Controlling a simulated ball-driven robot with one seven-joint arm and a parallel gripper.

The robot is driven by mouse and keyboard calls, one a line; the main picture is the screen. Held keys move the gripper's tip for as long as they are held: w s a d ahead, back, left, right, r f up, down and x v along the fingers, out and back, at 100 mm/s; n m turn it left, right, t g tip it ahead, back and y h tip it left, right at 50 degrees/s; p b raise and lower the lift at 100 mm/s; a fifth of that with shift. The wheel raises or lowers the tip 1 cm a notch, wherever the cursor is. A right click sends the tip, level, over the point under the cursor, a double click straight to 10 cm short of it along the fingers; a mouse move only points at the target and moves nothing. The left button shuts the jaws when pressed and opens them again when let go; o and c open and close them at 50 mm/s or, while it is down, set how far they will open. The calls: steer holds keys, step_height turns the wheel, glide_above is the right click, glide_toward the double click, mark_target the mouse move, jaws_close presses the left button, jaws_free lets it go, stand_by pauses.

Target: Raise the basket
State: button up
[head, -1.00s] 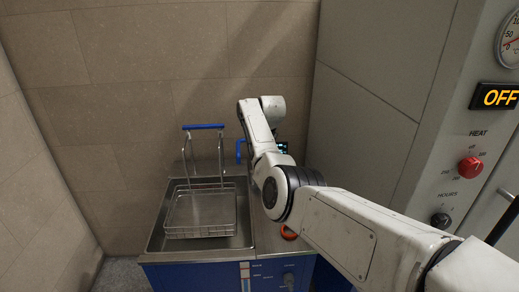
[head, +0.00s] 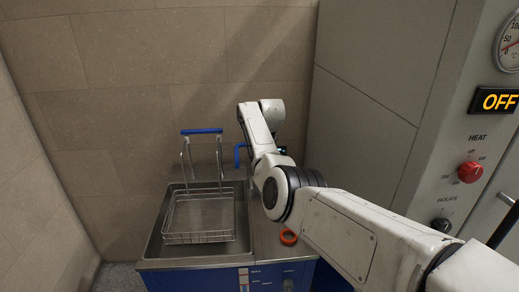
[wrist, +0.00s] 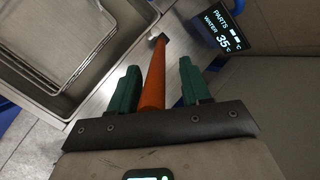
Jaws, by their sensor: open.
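The wire basket (head: 200,218) sits in the steel tank (head: 152,248), with its blue-topped handle (head: 202,131) standing up above it. Part of the mesh basket (wrist: 75,40) shows at the upper left of the wrist view. My gripper (wrist: 159,68) has two green fingers spread apart. An orange bar (wrist: 154,82) with a dark far end runs between them, with gaps visible on both sides. I cannot tell whether the fingers reach down around the bar or hover above it. In the head view my arm hides the gripper.
A display (wrist: 222,28) reading PARTS WATER 35 °C stands beside the tank. A grey cabinet with an OFF display (head: 498,102) and a red knob (head: 470,172) stands at right. A tiled wall is behind.

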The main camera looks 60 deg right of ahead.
steer(key=shift+a, duration=0.1)
steer(key=shift+s+a+r, duration=0.1)
steer(key=shift+a+r, duration=0.05)
steer(key=shift+r, duration=0.35)
steer(key=b+v, duration=0.1)
steer(key=v, duration=0.8)
steer(key=shift+s+r, duration=0.25)
